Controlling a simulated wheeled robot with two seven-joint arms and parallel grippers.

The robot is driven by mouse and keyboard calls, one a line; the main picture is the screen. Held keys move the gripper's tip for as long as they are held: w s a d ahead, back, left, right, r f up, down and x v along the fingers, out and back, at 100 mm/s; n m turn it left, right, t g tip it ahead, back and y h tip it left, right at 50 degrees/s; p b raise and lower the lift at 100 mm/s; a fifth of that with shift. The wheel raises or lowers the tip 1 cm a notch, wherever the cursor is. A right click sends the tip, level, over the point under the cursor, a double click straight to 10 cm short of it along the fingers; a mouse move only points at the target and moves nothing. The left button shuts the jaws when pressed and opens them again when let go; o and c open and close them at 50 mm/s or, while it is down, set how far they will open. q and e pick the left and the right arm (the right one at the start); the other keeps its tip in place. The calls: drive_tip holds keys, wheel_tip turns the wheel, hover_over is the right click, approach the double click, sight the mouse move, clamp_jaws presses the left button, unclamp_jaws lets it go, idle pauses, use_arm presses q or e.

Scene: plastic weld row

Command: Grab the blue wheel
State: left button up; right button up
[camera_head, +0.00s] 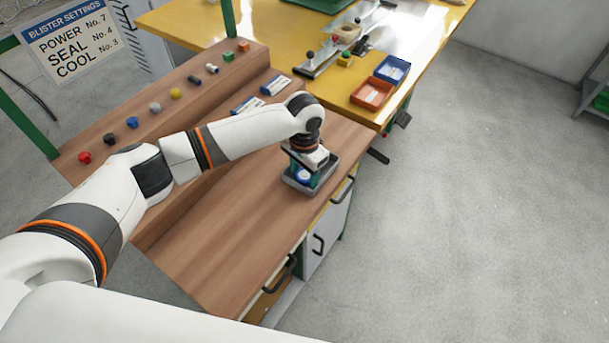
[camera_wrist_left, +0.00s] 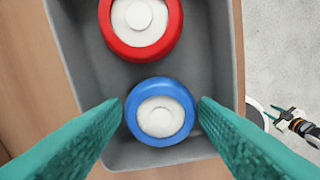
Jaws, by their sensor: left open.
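The blue wheel (camera_wrist_left: 160,112), a blue ring with a white hub, lies in a grey tray (camera_wrist_left: 222,60) in the left wrist view. A red wheel (camera_wrist_left: 140,25) with a white hub lies beside it. My left gripper (camera_wrist_left: 162,106) is open, with one teal finger on each side of the blue wheel; whether they touch it is unclear. In the head view my left gripper (camera_head: 308,166) reaches down into the tray (camera_head: 291,183), and the blue wheel (camera_head: 303,176) shows partly under it. My right gripper (camera_wrist_left: 277,114) shows small at the right of the wrist view, away from the tray; its teal fingers look apart.
The tray stands near the right edge of the wooden bench (camera_head: 215,240). A raised shelf (camera_head: 140,140) holds several coloured knobs. A yellow table (camera_head: 190,25) with a red bin (camera_head: 372,93) and a blue bin (camera_head: 392,69) adjoins. The near bench top is clear.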

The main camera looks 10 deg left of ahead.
use_arm(q)
drive_tip(key=shift+c, duration=0.5)
drive_tip(key=c, duration=0.6)
drive_tip(key=shift+r, duration=0.1)
drive_tip(key=shift+c, duration=0.2)
